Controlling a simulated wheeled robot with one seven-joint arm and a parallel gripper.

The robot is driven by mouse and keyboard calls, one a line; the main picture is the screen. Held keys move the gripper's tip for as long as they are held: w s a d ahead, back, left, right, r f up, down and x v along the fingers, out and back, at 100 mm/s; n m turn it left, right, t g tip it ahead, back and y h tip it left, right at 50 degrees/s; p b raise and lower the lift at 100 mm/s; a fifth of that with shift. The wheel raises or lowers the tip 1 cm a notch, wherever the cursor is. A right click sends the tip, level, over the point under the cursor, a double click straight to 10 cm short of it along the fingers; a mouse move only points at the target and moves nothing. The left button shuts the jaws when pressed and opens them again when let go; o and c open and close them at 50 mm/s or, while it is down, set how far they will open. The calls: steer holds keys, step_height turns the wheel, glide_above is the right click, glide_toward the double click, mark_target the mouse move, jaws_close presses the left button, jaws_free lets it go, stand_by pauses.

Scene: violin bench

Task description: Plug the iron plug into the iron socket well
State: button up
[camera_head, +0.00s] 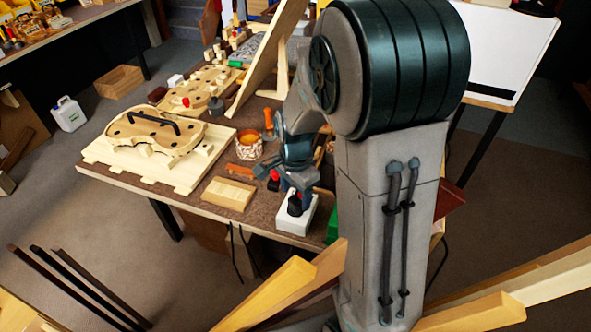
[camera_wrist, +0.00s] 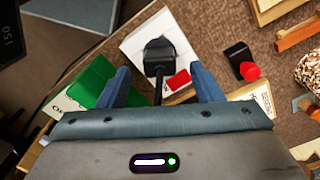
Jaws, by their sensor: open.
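The black iron plug (camera_wrist: 159,56) with its dark cord shows in the wrist view, over the white socket block (camera_wrist: 133,45) with a red switch. In the head view, the plug (camera_head: 294,206) looks upright at the top of the white block (camera_head: 296,222) near the table's front edge. Whether it is fully seated in the well cannot be told; the plug covers the well. My gripper (camera_wrist: 161,78) is open, its blue fingers apart on either side of the plug and cord, with no visible contact. In the head view my gripper (camera_head: 292,184) is just above the block.
A green box (camera_wrist: 90,82) lies left of the block in the wrist view. A black object with a red knob (camera_wrist: 243,63) lies to the right. In the head view, a wooden block (camera_head: 228,195), a patterned pot (camera_head: 248,145) and a violin body (camera_head: 155,130) stand left.

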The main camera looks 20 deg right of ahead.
mark_target(296, 202)
step_height(296, 202, up, 10)
steer(key=shift+r+p, duration=0.15)
steer(key=shift+p, duration=0.15)
stand_by(0.8)
steer(key=s+r+n+t+p, duration=0.2)
steer(key=s+r+n, duration=0.3)
steer(key=s+n, duration=0.8)
steer(key=shift+s+t, duration=0.4)
steer(key=shift+r, duration=0.1)
